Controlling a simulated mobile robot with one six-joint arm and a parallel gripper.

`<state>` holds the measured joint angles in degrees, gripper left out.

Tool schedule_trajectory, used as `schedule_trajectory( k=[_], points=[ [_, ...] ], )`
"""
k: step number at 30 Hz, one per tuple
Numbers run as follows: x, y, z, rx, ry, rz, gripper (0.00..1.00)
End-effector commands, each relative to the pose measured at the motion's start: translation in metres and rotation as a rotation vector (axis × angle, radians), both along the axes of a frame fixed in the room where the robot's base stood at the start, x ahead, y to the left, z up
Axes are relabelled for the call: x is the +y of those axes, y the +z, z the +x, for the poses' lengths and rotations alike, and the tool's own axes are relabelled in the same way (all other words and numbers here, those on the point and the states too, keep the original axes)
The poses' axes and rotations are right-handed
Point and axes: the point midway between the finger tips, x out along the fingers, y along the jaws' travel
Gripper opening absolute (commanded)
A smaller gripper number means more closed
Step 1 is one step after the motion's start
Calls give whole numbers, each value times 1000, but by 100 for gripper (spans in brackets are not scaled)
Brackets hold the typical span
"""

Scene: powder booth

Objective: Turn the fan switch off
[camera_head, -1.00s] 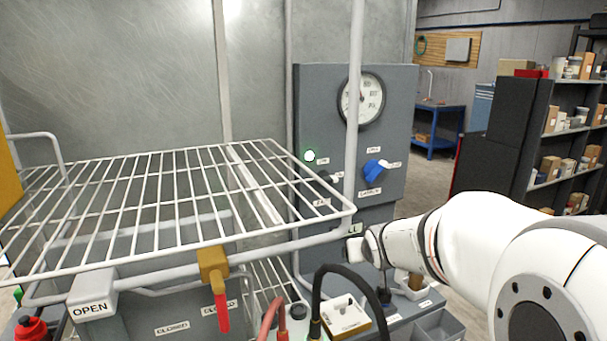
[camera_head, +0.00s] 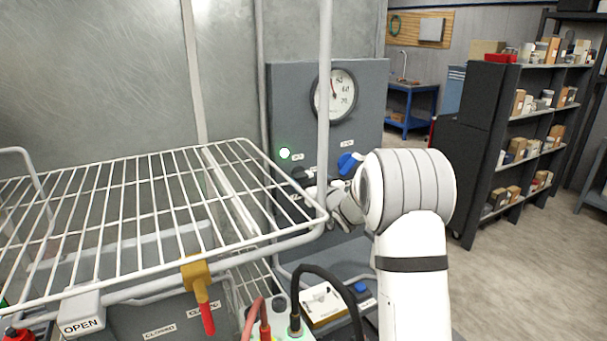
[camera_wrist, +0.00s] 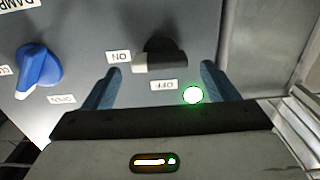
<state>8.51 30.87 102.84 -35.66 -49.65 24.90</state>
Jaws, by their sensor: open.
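The black fan switch (camera_wrist: 165,52) is on the grey panel in the wrist view, its white-tipped end beside the ON label (camera_wrist: 119,57). The OFF label (camera_wrist: 164,85) sits on the side of the switch nearer my gripper. My gripper (camera_wrist: 161,67) is open, with one blue-grey finger on each side of the switch; contact cannot be told. A green lamp (camera_wrist: 192,95) glows between the fingers; it also shows in the head view (camera_head: 285,153).
A blue knob (camera_wrist: 38,67) is beside the switch, near the damper label. A round gauge (camera_head: 334,95) is above. A white wire rack (camera_head: 130,205) and its upright post (camera_head: 323,90) stand close to my arm. A yellow-and-red valve handle (camera_head: 198,290) is below the rack.

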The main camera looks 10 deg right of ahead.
Motion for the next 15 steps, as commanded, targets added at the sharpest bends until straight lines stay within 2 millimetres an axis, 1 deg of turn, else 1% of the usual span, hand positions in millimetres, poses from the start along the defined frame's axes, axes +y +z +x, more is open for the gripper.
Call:
schedule_trajectory(
  k=[1, 3, 6, 15],
  points=[
    [3, 2, 7, 0, 1, 0, 80],
    [5, 2, 14, 0, 1, 1, 80],
    [7, 1, 21, 0, 0, 0, 80],
    [8, 0, 23, 1, 0, 0, 80]
  ],
)
